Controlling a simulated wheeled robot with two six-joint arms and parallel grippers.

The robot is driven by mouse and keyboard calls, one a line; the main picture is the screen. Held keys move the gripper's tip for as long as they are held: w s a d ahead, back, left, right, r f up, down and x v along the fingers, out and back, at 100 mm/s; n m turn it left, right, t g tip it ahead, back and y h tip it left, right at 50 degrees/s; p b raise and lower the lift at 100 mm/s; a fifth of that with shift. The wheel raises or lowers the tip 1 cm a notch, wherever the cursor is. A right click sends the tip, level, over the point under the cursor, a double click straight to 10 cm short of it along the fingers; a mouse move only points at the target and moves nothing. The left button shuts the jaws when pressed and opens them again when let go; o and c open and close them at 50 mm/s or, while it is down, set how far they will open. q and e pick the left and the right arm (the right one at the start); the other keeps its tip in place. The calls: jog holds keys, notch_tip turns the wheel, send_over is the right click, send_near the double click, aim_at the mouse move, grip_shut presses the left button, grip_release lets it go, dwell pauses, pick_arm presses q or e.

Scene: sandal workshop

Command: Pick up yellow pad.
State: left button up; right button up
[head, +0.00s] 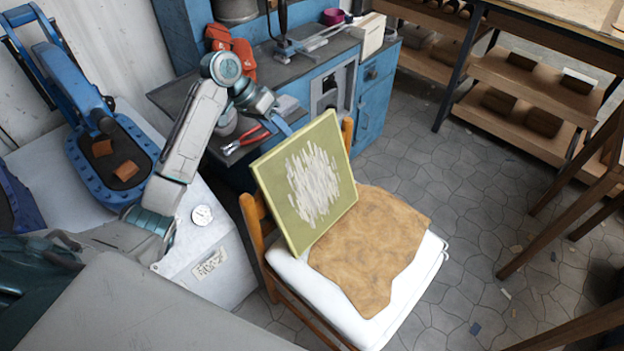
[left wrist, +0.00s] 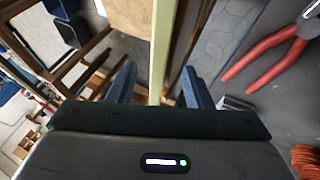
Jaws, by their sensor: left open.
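The yellow pad (head: 312,185) is a square yellow-green board with a patch of white strokes on its face. It leans tilted against the wooden backrest of a chair. My left gripper (head: 284,122) is at the pad's upper left edge, on the workbench side. In the left wrist view the thin edge of the pad (left wrist: 162,45) stands between the two open fingers of the gripper (left wrist: 159,86), with a gap on each side. The fingers do not appear to touch it. My right gripper is not in view.
A brown leather piece (head: 370,240) lies on the chair's white cushion (head: 405,305). The blue workbench (head: 372,100) behind holds red-handled pliers (head: 250,138), which also show in the left wrist view (left wrist: 262,58). Wooden shelves (head: 530,90) stand at the right. Floor (head: 470,200) right of the chair is mostly clear.

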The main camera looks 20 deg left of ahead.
aim_at(294, 144)
pick_arm(q)
jog(key=shift+d+f, duration=0.55)
jog(key=shift+d, duration=0.2)
jog(key=shift+w+f, duration=0.1)
jog(key=shift+f, duration=0.2)
jog(key=x, duration=0.2)
jog(key=w+p+x, duration=0.1)
jog(key=x, duration=0.1)
jog(key=shift+f+p, duration=0.15)
jog(key=shift+p, duration=0.15)
jog(key=shift+d+f, duration=0.15)
jog(key=shift+f, duration=0.05)
jog(key=shift+w+f, duration=0.1)
jog(key=shift+f+p, duration=0.15)
jog(key=shift+p, duration=0.2)
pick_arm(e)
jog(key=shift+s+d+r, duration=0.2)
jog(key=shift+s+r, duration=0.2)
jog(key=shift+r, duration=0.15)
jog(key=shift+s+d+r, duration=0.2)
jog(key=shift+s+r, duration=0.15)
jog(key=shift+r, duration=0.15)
pick_arm(q)
jog(key=shift+f, duration=0.1)
jog(key=shift+c, duration=0.3)
